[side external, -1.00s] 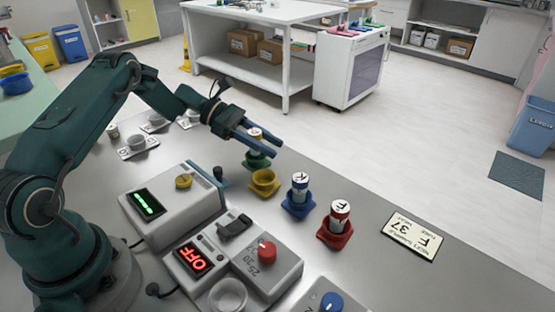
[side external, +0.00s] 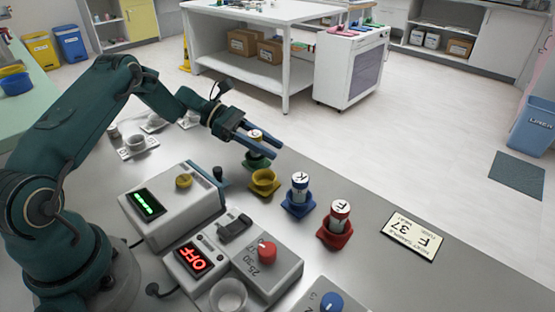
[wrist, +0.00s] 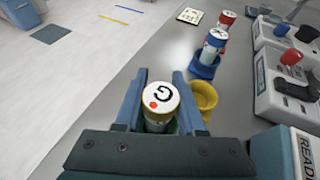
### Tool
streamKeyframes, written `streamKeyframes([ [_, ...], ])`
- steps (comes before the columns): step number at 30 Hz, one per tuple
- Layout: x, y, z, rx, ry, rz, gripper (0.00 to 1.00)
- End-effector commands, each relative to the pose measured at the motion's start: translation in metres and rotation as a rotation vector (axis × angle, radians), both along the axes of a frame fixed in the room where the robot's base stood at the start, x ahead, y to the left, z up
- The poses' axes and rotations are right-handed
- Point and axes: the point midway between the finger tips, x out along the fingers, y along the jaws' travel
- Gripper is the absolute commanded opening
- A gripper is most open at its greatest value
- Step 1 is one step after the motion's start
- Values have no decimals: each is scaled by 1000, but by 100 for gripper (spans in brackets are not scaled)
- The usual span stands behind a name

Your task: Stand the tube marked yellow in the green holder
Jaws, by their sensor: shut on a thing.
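My gripper (side external: 270,152) is shut on the tube marked yellow (side external: 256,136). In the wrist view this tube (wrist: 160,97) sits between the two blue fingers, with a yellow rim, a white top lettered G and a red dot. The tube looks upright. The green holder (side external: 256,163) is directly under it, and a little green (wrist: 172,127) shows beside the tube in the wrist view. The fingers and tube hide the holder's opening, so I cannot tell whether the tube's foot rests on its bottom.
An empty yellow holder (side external: 264,183) stands close beside the green one. A blue holder (side external: 298,208) and a red holder (side external: 335,236) each hold a tube. Devices with knobs (side external: 265,250) stand nearer the camera. A sample card (side external: 414,235) lies to the right.

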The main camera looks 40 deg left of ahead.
Motion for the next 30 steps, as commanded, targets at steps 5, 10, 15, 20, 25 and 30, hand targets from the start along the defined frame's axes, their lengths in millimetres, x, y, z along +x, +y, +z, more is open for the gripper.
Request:
streamKeyframes([
  [5,0,0,0,0,0,0,0],
  [10,0,0,0,0,0,0,0],
  [15,0,0,-1,0,0,0,0],
  [20,0,0,-4,0,0,0,0],
  [25,0,0,-7,0,0,0,0],
  [30,0,0,-11,-1,0,0,0],
])
